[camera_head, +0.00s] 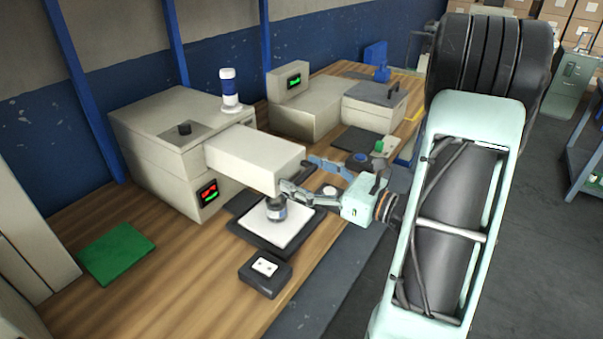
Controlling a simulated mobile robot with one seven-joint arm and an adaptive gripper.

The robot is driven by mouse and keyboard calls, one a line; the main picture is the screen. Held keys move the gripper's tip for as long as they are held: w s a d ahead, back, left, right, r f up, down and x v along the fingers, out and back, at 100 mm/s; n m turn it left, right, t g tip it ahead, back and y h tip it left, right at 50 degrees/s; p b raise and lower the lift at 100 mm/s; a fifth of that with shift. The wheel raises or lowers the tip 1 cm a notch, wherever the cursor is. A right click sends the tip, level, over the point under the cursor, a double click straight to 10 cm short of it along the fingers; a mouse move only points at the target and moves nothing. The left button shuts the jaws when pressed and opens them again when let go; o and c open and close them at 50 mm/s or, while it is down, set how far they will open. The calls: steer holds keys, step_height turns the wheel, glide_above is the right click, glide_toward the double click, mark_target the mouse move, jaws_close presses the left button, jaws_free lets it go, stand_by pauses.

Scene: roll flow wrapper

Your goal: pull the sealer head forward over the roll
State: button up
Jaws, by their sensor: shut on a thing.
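The sealer head (255,155) is a cream block standing out from the front of a cream machine (165,140), above the bench. A small roll (276,211) with a grey top stands upright on a white plate (296,226), just below the head's front end. My gripper (298,176) is at the head's front end, its fingers shut on it. The exact grip spot, and any handle there, is hard to make out. The plate lies on a black base (248,232).
A black box with two light buttons (264,268) sits in front of the base. A green mat (115,252) lies at left on bare wood. A second cream machine (308,105) is behind.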

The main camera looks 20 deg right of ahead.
steer(key=o, duration=1.7)
steer(key=shift+s+d, duration=0.15)
steer(key=shift+s, duration=0.05)
steer(key=v, duration=1.2)
